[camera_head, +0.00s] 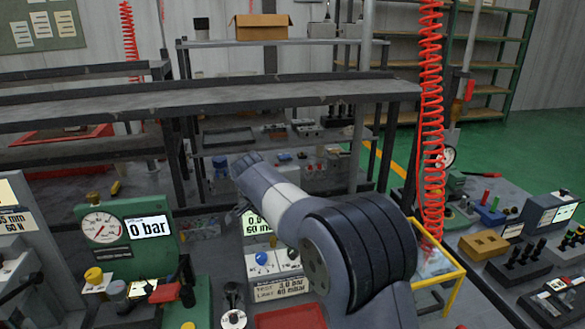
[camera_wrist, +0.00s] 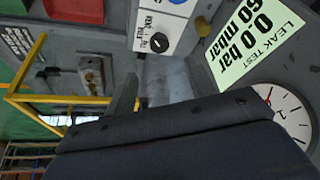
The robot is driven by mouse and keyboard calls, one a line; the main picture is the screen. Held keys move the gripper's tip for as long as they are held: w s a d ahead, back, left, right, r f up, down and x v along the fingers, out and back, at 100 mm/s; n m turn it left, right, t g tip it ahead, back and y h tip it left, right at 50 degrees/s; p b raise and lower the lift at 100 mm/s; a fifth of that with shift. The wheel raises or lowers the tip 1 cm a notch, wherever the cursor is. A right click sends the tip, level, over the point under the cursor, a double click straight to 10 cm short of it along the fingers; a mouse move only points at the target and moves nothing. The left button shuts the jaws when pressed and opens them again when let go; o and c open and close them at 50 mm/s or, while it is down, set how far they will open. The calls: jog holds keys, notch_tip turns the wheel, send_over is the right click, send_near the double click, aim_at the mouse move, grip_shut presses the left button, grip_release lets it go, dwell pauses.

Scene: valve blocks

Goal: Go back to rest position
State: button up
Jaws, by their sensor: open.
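My arm reaches from the lower right to the middle of the head view, with its wrist raised above the bench. My gripper (camera_head: 236,213) shows only as a small dark part below the wrist, mostly hidden by the arm. In the wrist view, a dark housing of mine fills the lower middle, and a grey finger stands up at its left. The gripper is open, and nothing is seen held in it. A leak test panel (camera_wrist: 257,40) reading 0.0 bar and a round gauge (camera_wrist: 285,115) lie close by in the wrist view.
A green gauge block (camera_head: 130,240) reading 0 bar stands at left. A yellow frame (camera_head: 448,275) and a red coiled hose (camera_head: 431,130) are right of my arm. A red tray (camera_head: 290,318) lies below it. Shelving (camera_head: 210,97) stands behind. The right bench holds several blocks.

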jog(key=x, duration=0.9)
jog(key=shift+d+f+p, duration=0.1)
jog(key=shift+f+p, duration=0.15)
jog(key=shift+p, duration=0.15)
jog(key=shift+r, duration=0.1)
